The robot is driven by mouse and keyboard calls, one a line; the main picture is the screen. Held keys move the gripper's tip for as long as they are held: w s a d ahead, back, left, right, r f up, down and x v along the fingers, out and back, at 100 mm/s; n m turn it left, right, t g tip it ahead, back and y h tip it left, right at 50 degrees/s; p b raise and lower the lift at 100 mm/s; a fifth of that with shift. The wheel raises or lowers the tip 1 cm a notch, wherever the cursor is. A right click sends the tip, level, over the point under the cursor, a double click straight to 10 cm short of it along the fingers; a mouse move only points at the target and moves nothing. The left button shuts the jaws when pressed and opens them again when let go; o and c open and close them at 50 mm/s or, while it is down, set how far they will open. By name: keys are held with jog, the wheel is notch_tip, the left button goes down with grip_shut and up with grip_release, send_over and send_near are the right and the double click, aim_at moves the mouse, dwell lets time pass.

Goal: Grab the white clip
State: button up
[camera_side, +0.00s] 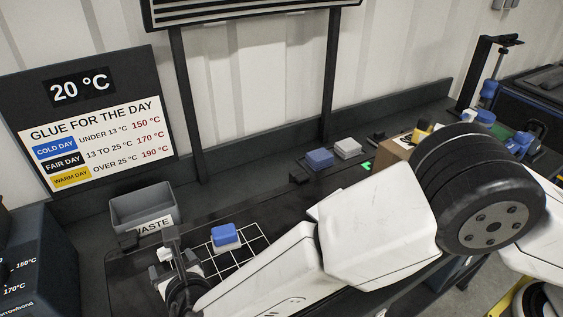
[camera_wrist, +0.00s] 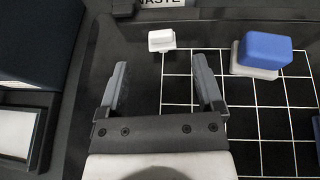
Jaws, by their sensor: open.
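A small white clip (camera_wrist: 162,40) lies just beyond my fingertips in the wrist view, at the upper left edge of the white grid. In the side view, a small white piece (camera_side: 165,254) shows beside my fingers and appears to be this clip. My gripper (camera_wrist: 161,66) is open and empty, its two dark fingers spread apart, with the clip ahead of the gap between them. In the side view my gripper (camera_side: 176,258) is low over the dark work surface, partly hidden by my own wrist.
A blue block on a white base (camera_wrist: 263,54) stands on the white grid (camera_wrist: 270,125), right of my gripper. A grey waste bin (camera_side: 142,209) is behind. Blue (camera_side: 320,158) and white (camera_side: 347,148) blocks sit farther back. A glue sign (camera_side: 95,130) stands at left.

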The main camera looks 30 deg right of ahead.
aim_at(164, 253)
jog(key=shift+x, duration=1.3)
jog(key=shift+f+x, duration=0.2)
jog(key=shift+x, duration=2.4)
jog(key=shift+s, duration=0.1)
grip_shut()
